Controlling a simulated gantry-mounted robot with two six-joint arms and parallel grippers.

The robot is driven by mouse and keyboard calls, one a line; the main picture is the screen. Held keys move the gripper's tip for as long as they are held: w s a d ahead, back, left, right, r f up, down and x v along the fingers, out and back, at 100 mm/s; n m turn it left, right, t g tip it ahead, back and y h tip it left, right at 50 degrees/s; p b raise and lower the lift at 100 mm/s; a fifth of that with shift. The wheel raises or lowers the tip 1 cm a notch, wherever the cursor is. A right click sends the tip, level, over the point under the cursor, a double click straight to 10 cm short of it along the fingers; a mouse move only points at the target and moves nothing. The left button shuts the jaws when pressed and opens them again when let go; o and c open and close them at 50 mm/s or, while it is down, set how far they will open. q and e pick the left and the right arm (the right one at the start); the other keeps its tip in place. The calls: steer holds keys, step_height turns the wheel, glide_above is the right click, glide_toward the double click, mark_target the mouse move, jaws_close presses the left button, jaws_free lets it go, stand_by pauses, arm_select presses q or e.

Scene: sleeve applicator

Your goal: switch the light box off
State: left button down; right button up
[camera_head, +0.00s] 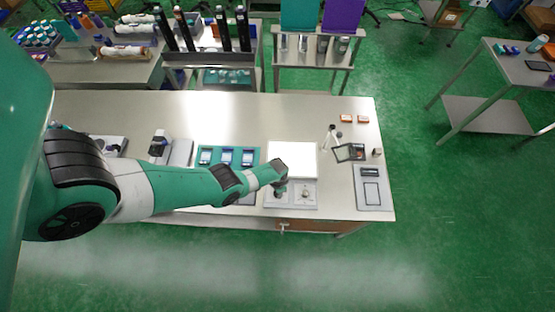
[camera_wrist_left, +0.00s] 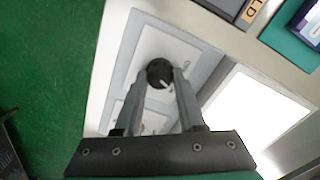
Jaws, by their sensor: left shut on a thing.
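The light box (camera_head: 292,157) has a bright white lit panel, and it also glows in the left wrist view (camera_wrist_left: 262,118). A pale control panel (camera_head: 311,201) lies along its front side. In the left wrist view a round black knob (camera_wrist_left: 158,70) with a light pointer mark stands on this panel. My left gripper (camera_head: 279,191) reaches down to the panel, its fingers shut on the knob. In the head view my gripper mostly hides this knob; a second small knob (camera_head: 305,193) shows to its right. My right gripper is not in view.
A teal tray (camera_head: 215,150) with several blue-and-white items lies left of the light box. To the right are a grey device (camera_head: 370,188), a dark card-like item (camera_head: 349,152) and two orange boxes (camera_head: 346,118). The back of the table (camera_head: 200,110) is mostly clear.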

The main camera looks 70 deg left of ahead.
arm_select(q)
steer(key=n, duration=1.1)
steer(key=shift+n, duration=0.3)
stand_by(0.3)
steer(key=c, duration=0.5)
jaws_free()
